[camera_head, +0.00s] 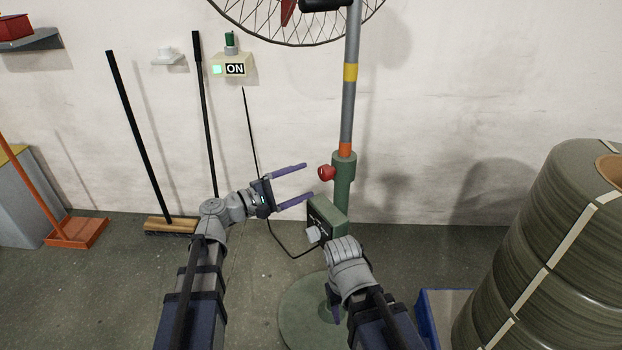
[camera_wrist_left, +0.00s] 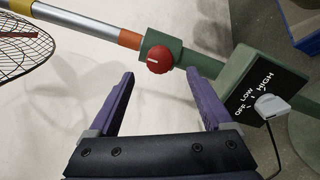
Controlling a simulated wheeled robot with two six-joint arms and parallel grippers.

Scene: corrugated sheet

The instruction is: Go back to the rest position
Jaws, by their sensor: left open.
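My left gripper (camera_head: 308,180) is open and empty, its two purple fingers apart and pointing right toward the fan stand. The red knob (camera_head: 326,172) on the green fan pole (camera_head: 342,185) is just past its fingertips. In the left wrist view the red knob (camera_wrist_left: 160,60) shows beyond and between the open fingers (camera_wrist_left: 161,74), not gripped. My right gripper (camera_head: 336,308) points down in front of the fan base; only part of a purple finger shows, so its opening is hidden.
A green control box (camera_head: 328,218) with a pale dial (camera_wrist_left: 271,105) marked OFF, LOW, HIGH sits on the pole. The wall socket (camera_head: 232,68) reads ON with a green light. A broom (camera_head: 168,224) leans left; large coils (camera_head: 560,255) stand right. A blue crate (camera_head: 440,310) is near them.

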